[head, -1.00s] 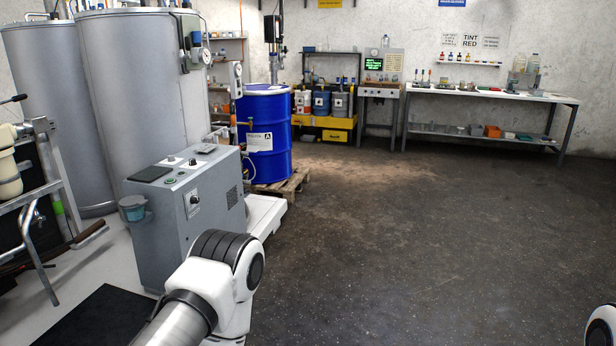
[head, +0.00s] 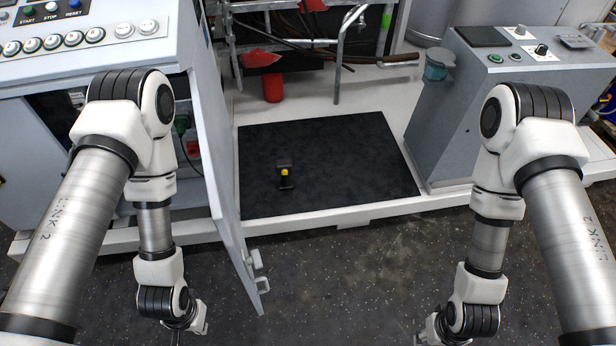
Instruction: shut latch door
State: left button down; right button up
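The grey latch door (head: 222,165) stands open in the head view, swung out from the grey control cabinet (head: 30,155) and seen nearly edge-on. Its latch handle (head: 258,275) sits near the lower free end of the door. Inside the cabinet, dark parts with green and red pieces show behind my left arm. My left gripper (head: 192,328) hangs low, left of the latch handle and apart from it in the picture; its fingers are mostly hidden. My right gripper (head: 428,335) hangs low at the right, far from the door, partly cut off by the bottom edge.
A black mat (head: 330,160) lies on the white platform, with a small black-and-yellow device (head: 285,173) on it. A grey console (head: 510,90) stands at the right. Pipe racking (head: 340,60) stands behind. The dark floor (head: 340,270) between my arms is clear.

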aim_at(225, 214)
jog(key=i+l+u, duration=0.2)
jog(key=u, duration=0.3)
jog(key=i+l+u, duration=0.15)
jog(key=l+u, duration=0.3)
jog(key=i+l+u, duration=0.1)
jog(key=l+u, duration=0.25)
jog(key=u, duration=0.15)
jog(key=k+l+z, duration=0.1)
jog(key=k+l, duration=0.15)
jog(key=k+l+z, duration=0.1)
jog(key=l, duration=0.35)
jog(key=k+l+z, duration=0.1)
jog(key=k+l, duration=0.2)
